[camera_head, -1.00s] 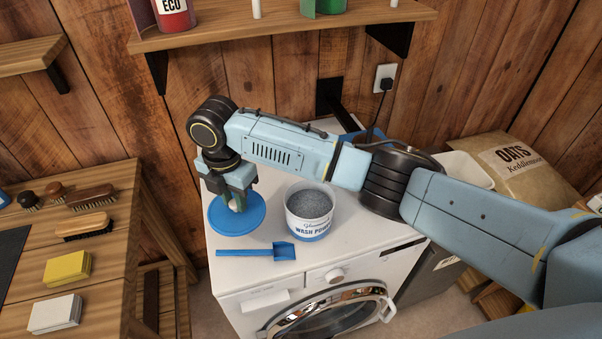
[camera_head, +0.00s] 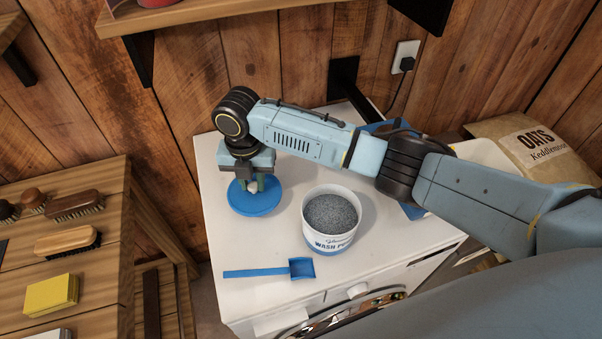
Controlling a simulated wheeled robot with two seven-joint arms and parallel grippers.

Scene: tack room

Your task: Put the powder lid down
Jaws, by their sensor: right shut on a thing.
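The powder lid (camera_head: 254,204) is a round blue disc with a pale knob at its centre. It is at the left of the white washing machine top, left of the open tub of wash powder (camera_head: 330,222). My right gripper (camera_head: 253,188) points down over the lid and is shut on its knob. Whether the lid touches the machine top or hangs just above it I cannot tell. The tub is full of grey powder. My left gripper is out of view.
A blue scoop (camera_head: 270,270) lies in front of the lid and tub on the washing machine (camera_head: 390,240). A wooden bench (camera_head: 95,240) with brushes and a yellow sponge (camera_head: 51,294) stands at the left. An oats sack (camera_head: 530,150) is at the right.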

